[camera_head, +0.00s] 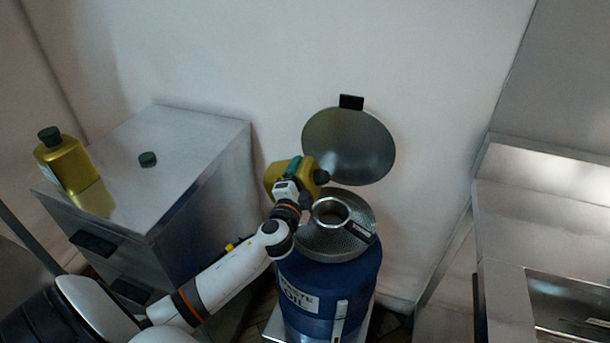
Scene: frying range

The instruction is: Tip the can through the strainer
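A yellow-gold can (274,176) is held by my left gripper (303,176), just left of and above the strainer. The can is tilted on its side; the gripper and wrist hide much of it, and I cannot see any liquid. The strainer (345,243) is a grey perforated metal disc with a raised round ring in its middle. It sits on top of a blue drum (332,283) with a white label. The round metal lid (350,147) stands open behind it, near the wall. My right gripper is not in view.
A metal cabinet (185,150) stands at left. A steel counter (535,220) is at right. Bare wall lies behind the drum.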

